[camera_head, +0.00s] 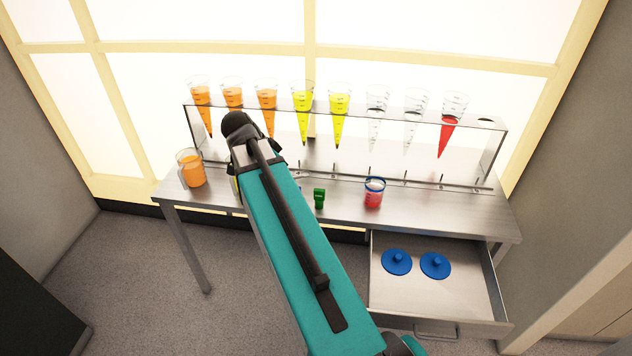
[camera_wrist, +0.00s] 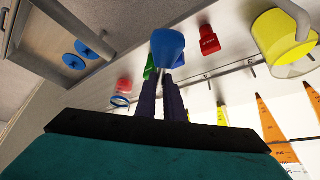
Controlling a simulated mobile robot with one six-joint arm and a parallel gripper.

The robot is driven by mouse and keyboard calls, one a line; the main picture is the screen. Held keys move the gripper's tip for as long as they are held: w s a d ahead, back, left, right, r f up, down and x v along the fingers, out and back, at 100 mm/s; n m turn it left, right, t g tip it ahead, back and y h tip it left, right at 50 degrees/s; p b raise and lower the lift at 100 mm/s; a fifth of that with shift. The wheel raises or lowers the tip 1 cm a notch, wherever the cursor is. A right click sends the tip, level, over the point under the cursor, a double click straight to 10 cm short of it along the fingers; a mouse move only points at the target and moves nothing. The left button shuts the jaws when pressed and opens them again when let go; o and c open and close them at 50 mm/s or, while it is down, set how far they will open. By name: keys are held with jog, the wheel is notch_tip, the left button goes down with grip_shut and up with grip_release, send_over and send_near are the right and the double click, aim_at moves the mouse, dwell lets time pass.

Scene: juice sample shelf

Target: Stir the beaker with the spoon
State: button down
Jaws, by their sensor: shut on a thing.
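The beaker (camera_head: 374,194) holds red liquid, has a blue rim and stands upright on the metal table, right of my arm in the head view. It also shows small in the wrist view (camera_wrist: 123,87), left of my fingers. My gripper (camera_wrist: 166,75) is shut on a flared blue piece (camera_wrist: 168,44), which seems to be the spoon; its far end points away from the wrist. The gripper and the held piece are hidden behind my arm in the head view. The held piece appears apart from the beaker.
A green item (camera_head: 319,198) stands left of the beaker; a red item (camera_wrist: 209,40) and a yellow jug (camera_wrist: 283,42) are nearby. An orange jug (camera_head: 190,170) stands at the left. A rack (camera_head: 345,163) of cones lines the back. An open drawer (camera_head: 440,297) holds two blue lids (camera_head: 397,262).

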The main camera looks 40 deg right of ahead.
jog(key=w+a+r+n+t+y, duration=0.2)
jog(key=a+n, duration=0.4)
jog(key=a, duration=0.3)
jog(key=w+a+r+n+t+y, duration=0.2)
jog(key=w+a+r+n, duration=0.2)
jog(key=a, duration=0.5)
jog(key=w+a+r+n+t+y, duration=0.1)
jog(key=w+a+r+n+t, duration=0.1)
jog(key=w+a+r+n, duration=0.2)
jog(key=shift+w+a+n+y, duration=0.4)
jog(key=shift+w+a+n, duration=0.6)
jog(key=shift+a+n, duration=1.65)
jog(key=shift+a+m, duration=0.35)
jog(key=shift+a, duration=0.1)
